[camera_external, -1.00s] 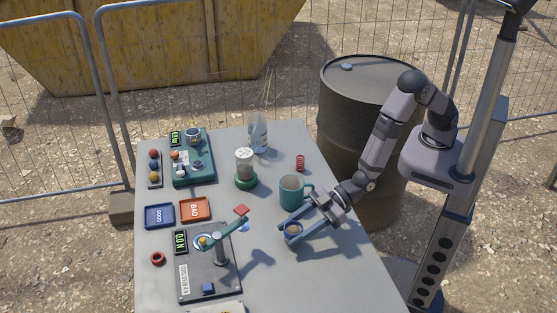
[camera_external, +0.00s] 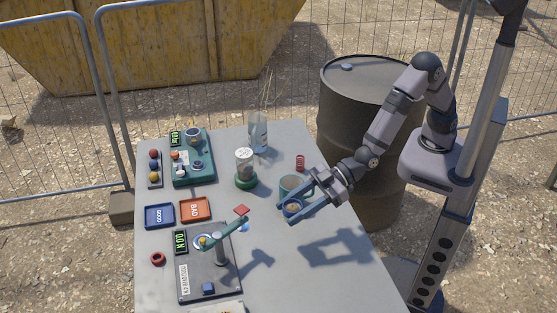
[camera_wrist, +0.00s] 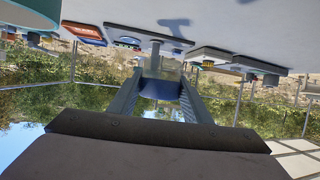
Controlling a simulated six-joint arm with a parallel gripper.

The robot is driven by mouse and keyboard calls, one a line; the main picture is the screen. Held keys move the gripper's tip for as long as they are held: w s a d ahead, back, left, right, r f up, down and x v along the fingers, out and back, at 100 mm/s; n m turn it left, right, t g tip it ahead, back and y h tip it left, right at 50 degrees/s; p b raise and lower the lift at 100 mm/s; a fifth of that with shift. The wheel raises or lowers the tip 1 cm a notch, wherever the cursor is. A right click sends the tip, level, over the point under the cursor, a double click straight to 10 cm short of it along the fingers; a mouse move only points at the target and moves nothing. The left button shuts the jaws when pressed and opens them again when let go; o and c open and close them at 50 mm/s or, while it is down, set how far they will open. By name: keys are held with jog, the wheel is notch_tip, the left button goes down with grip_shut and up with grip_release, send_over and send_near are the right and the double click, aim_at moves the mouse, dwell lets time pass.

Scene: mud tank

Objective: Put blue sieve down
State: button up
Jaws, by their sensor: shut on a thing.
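My gripper (camera_external: 290,211) is shut on the blue sieve (camera_external: 293,205), a small round blue ring held between the fingertips. It is above the right side of the table, with its shadow on the table to the lower right. In the wrist view, the blue sieve (camera_wrist: 160,87) shows between the two fingers, with a clear mesh-like or glassy part near it. The teal mug (camera_external: 290,184) stands just behind the gripper and is partly hidden by it.
The grey tabletop (camera_external: 300,275) is free at the front right. A tester with a lever (camera_external: 210,270) stands left. A blue GOOD tray (camera_external: 159,216) and red BAD tray (camera_external: 195,209) lie behind it. A green-based jar (camera_external: 245,168) and clear bottle (camera_external: 258,135) stand further back.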

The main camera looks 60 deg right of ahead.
jog(key=w+d+r+m+t+h+p, duration=0.1)
jog(key=w+d+m+t+h+p, duration=0.15)
jog(key=w+d, duration=0.9)
jog(key=w+d+r+m+t+h+p, duration=0.1)
jog(key=w+d+r+m+t+h, duration=0.2)
jog(key=w+d, duration=0.85)
jog(key=shift+s+d+f+m+h+p, duration=0.3)
jog(key=shift+s+d+f+m+h, duration=0.45)
jog(key=shift+d, duration=3.65)
jog(key=shift+s+d+f+m+h+p, duration=0.4)
jog(key=shift+d+f+m+h, duration=0.55)
jog(key=shift+d, duration=3.45)
jog(key=shift+s+f+p, duration=0.1)
jog(key=shift+f+p, duration=0.35)
jog(key=shift+f, duration=4.75)
